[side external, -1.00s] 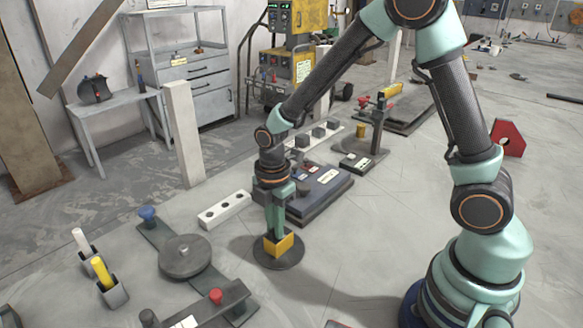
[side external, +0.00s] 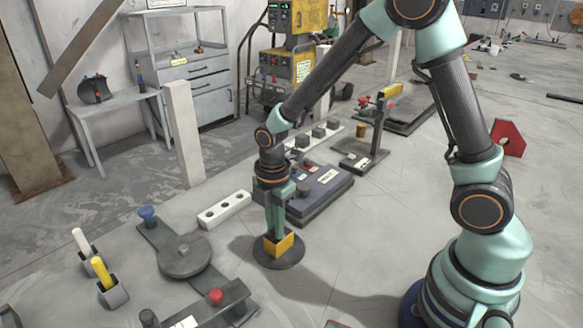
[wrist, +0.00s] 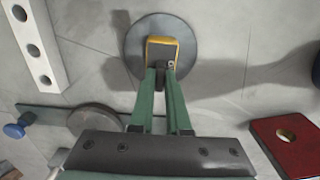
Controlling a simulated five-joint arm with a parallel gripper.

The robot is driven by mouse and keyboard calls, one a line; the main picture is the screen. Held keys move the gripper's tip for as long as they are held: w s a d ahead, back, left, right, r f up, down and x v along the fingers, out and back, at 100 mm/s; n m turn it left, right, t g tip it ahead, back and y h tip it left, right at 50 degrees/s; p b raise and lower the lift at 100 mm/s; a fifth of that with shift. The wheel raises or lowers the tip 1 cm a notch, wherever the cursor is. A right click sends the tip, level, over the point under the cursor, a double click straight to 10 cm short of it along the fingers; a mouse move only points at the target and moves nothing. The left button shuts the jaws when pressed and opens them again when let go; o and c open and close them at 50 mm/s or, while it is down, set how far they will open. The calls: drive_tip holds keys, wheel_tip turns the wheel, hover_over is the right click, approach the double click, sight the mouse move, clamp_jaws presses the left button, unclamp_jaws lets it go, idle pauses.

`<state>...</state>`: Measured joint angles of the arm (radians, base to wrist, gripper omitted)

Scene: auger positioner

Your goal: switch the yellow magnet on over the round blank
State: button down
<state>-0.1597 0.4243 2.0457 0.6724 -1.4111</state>
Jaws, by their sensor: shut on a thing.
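The yellow magnet (side external: 285,246) is a small yellow block standing on the round blank (side external: 284,260), a flat dark grey disc on the floor. In the wrist view the yellow magnet (wrist: 174,47) sits near the middle of the round blank (wrist: 139,28), with a small knob on its near side. My gripper (side external: 270,234) points down onto the magnet. In the wrist view the green fingers of my gripper (wrist: 162,72) come together at the magnet's near side. The fingers partly hide the magnet, and the switch's position cannot be told.
A white block with holes (side external: 224,210) lies left of the blank. A round dark plate on a bar (side external: 184,258) and a fixture with a red knob (side external: 215,297) are nearer. A dark blue box (side external: 325,188) stands behind. A red block (wrist: 292,143) lies at right in the wrist view.

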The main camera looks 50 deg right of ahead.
idle(0.5)
drive_tip(key=shift+s+n, duration=0.1)
drive_tip(key=shift+n, duration=1.4)
drive_tip(key=shift+n, duration=0.5)
drive_tip(key=shift+s+d+n, duration=0.1)
drive_tip(key=shift+s+n, duration=0.05)
drive_tip(key=shift+n, duration=0.85)
drive_tip(key=shift+s+n, duration=0.1)
drive_tip(key=shift+n, duration=1.4)
